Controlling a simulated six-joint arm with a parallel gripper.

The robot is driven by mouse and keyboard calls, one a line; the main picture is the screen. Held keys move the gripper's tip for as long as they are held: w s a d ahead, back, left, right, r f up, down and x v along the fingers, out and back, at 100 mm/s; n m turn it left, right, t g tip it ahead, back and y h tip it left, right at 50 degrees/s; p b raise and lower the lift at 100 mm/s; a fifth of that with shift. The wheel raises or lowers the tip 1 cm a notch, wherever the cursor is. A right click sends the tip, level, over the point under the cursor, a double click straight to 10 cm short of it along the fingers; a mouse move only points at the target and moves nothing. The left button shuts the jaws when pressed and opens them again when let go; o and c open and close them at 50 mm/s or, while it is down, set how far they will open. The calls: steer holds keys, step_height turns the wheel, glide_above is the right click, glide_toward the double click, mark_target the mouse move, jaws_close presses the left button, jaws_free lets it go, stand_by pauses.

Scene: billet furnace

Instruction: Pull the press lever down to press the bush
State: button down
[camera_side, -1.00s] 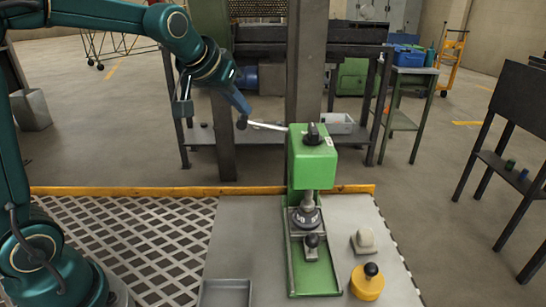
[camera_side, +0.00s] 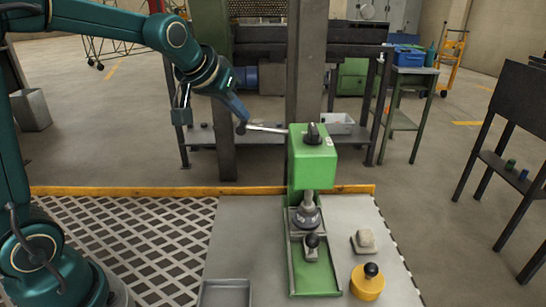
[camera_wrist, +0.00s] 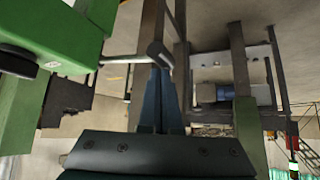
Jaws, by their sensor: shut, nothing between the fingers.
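The green press (camera_side: 313,165) stands on the grey plate, and part of its green body (camera_wrist: 40,28) fills the left of the wrist view. Its lever (camera_side: 268,129) is a thin metal rod reaching left from the press head to a dark knob (camera_side: 241,128). The knob (camera_wrist: 158,53) also shows in the wrist view, right at my fingertips. My gripper (camera_side: 243,115) is shut with nothing between the fingers, its tips at the knob's upper side. The ram (camera_side: 308,205) comes down under the head onto a dark round part at the press base. The bush itself I cannot make out clearly.
A grey tray (camera_side: 225,292) lies at the plate's front left. A yellow piece with a black knob (camera_side: 367,282) and a pale block (camera_side: 364,241) lie right of the press. A dark upright column (camera_side: 305,70) and a bench stand behind it.

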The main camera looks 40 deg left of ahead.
steer(key=shift+s+a+f, duration=0.1)
steer(key=shift+s+f, duration=0.05)
steer(key=shift+f, duration=1.4)
stand_by(1.5)
steer(key=shift+r, duration=0.1)
steer(key=shift+r, duration=4.85)
step_height(320, 180, up, 5)
glide_above(238, 124)
steer(key=s+d+f+m+h, duration=0.1)
steer(key=s+d+f+m, duration=0.1)
steer(key=s+d, duration=0.55)
steer(key=s+d+f+m+g+h, duration=0.1)
steer(key=s+f+g, duration=0.1)
steer(key=s+f, duration=1.1)
steer(key=shift+s+d+f+g, duration=0.35)
steer(key=shift+f+g, duration=0.05)
steer(key=shift+f, duration=0.5)
